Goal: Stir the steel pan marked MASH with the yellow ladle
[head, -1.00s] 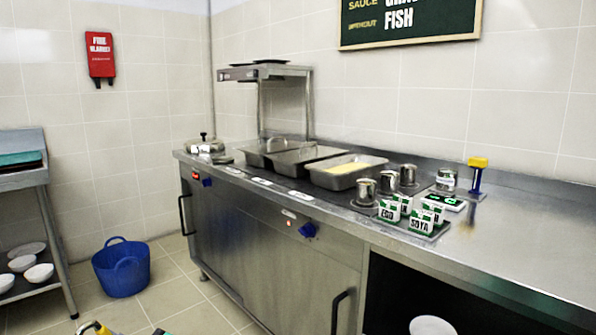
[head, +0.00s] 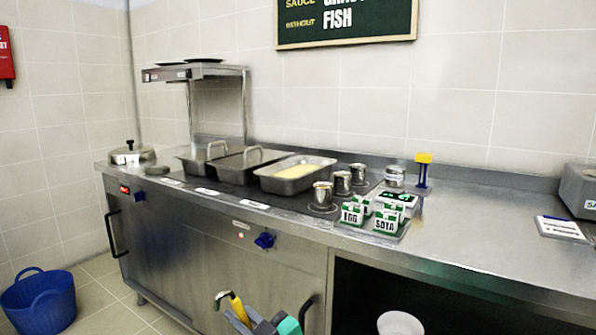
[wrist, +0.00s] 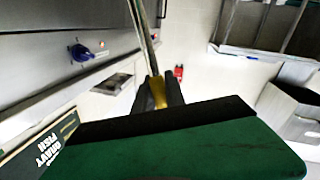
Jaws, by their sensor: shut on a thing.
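My gripper (head: 246,318) shows at the bottom of the head view, in front of the counter and below its top. It is shut on the yellow ladle (head: 236,305), whose dark hooked end points up. In the wrist view my gripper (wrist: 158,97) closes around the ladle's yellow handle (wrist: 157,90), and a thin metal stem runs to the top edge; the bowl is out of view. An open steel pan (head: 290,185) with pale yellow food sits in the counter, well behind my gripper. No MASH marking is legible.
A shelf stand (head: 245,105) rises behind. A blue tub (head: 38,300) is on the floor. The right worktop (head: 470,230) is mostly clear.

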